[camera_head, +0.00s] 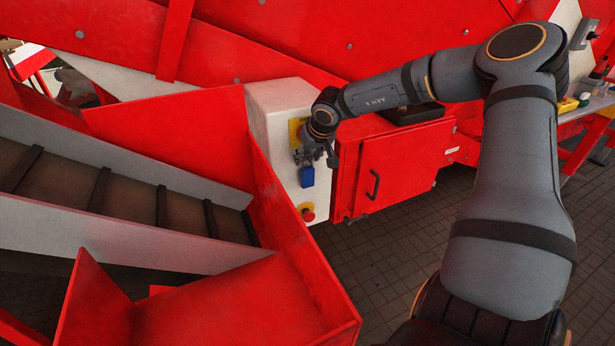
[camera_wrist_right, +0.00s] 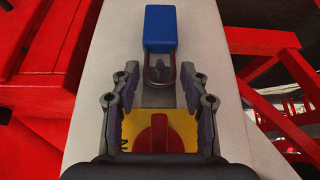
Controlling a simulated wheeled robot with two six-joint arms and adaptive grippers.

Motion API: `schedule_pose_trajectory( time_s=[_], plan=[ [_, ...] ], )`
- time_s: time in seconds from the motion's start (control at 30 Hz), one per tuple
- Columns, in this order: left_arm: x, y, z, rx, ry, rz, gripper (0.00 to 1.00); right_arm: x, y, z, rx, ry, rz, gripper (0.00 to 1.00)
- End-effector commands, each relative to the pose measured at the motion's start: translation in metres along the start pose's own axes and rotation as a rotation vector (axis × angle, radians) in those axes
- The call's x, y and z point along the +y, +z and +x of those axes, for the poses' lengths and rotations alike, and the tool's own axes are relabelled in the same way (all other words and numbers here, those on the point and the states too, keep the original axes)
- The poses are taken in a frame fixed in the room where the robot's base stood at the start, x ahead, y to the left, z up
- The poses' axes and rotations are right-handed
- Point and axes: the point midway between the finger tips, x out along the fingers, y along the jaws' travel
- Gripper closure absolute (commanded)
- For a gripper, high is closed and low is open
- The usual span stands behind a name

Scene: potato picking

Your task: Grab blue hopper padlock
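The blue padlock (camera_head: 307,177) hangs on the front of a white control box (camera_head: 277,103), just below my right gripper (camera_head: 313,156). In the right wrist view the padlock's blue body (camera_wrist_right: 160,28) lies beyond the fingertips. Its metal shackle (camera_wrist_right: 176,72) points back between them. My right gripper (camera_wrist_right: 160,84) is open, with a finger on each side of the shackle and a visible gap to both. A red rotary switch (camera_wrist_right: 153,134) on a yellow plate sits between the fingers, nearer the palm. My left gripper is not in view.
A red emergency button (camera_head: 307,213) sits below the padlock on the box. A red cabinet door (camera_head: 392,172) with a black handle stands to the right. Red hopper walls (camera_head: 283,204) and a slatted conveyor (camera_head: 130,197) are at left. A workbench is at far right.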

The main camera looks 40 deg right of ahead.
Motion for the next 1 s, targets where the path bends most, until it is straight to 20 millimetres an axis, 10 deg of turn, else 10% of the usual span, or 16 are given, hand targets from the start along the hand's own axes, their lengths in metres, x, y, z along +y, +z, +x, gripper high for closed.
schedule_pose_trajectory(
  time_s=[0.3,1.0],
  plan=[
    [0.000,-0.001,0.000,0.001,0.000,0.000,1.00,0.000,0.000,0.000,0.000,0.000,0.000,1.00],
    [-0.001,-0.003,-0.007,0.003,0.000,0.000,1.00,-0.002,-0.005,-0.014,0.001,0.004,0.007,1.00]
  ],
)
